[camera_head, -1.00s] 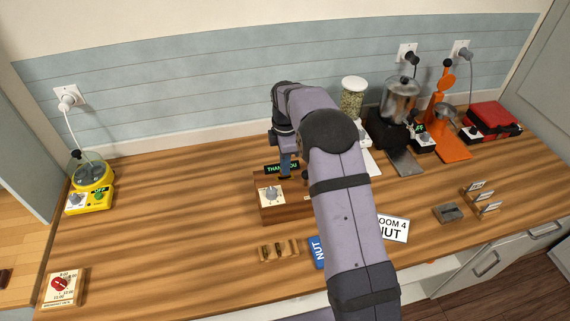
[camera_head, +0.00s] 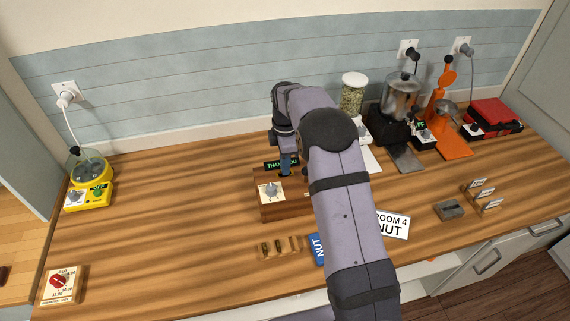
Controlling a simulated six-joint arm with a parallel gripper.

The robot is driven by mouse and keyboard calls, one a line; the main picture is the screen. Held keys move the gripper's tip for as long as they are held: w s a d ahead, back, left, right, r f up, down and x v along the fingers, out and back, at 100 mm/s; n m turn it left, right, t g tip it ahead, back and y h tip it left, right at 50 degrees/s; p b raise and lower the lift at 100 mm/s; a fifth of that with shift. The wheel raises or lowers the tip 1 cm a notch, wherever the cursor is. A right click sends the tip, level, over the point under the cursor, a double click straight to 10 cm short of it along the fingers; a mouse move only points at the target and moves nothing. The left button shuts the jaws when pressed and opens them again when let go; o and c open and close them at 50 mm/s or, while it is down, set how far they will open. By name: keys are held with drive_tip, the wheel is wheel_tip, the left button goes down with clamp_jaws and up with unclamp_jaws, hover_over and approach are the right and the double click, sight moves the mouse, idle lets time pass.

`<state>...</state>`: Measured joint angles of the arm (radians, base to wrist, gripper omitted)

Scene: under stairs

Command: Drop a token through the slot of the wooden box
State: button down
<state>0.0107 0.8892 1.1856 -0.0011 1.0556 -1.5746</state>
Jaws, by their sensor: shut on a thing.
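The wooden box (camera_head: 290,209) stands near the middle of the counter. It has a pale dial panel (camera_head: 270,190) on its front and a small dark display (camera_head: 277,165) reading "THANK YOU" at its back. My gripper (camera_head: 286,172) points down just over the box's top, in front of the display. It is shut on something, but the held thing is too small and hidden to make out. The slot is hidden by my gripper and arm. A small wooden rack (camera_head: 279,246) with several slots, some holding dark pieces that may be tokens, lies in front of the box.
A blue "NUT" card (camera_head: 317,248) and a white sign (camera_head: 394,226) lie by my arm. A yellow appliance (camera_head: 90,190) is at left. A jar (camera_head: 352,94), a grinder (camera_head: 400,98) and an orange press (camera_head: 452,143) stand back right.

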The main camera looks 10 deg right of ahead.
drive_tip(key=c, duration=1.4)
unclamp_jaws()
drive_tip(key=shift+o, duration=0.2)
drive_tip(key=shift+r+p, duration=1.7)
drive_tip(key=shift+r, duration=1.35)
drive_tip(key=s+f+m+b, duration=0.2)
drive_tip(key=s+m, duration=0.4)
drive_tip(key=s, duration=0.4)
drive_tip(key=s+f+m+b, duration=0.3)
drive_tip(key=s+m, duration=0.3)
drive_tip(key=s, duration=0.5)
drive_tip(key=s+f+m+b, duration=0.2)
drive_tip(key=s+m+b, duration=0.2)
drive_tip(key=s, duration=0.6)
drive_tip(key=shift+s+a+f+m, duration=0.15)
drive_tip(key=shift+s+a+m, duration=0.2)
drive_tip(key=shift+m, duration=0.65)
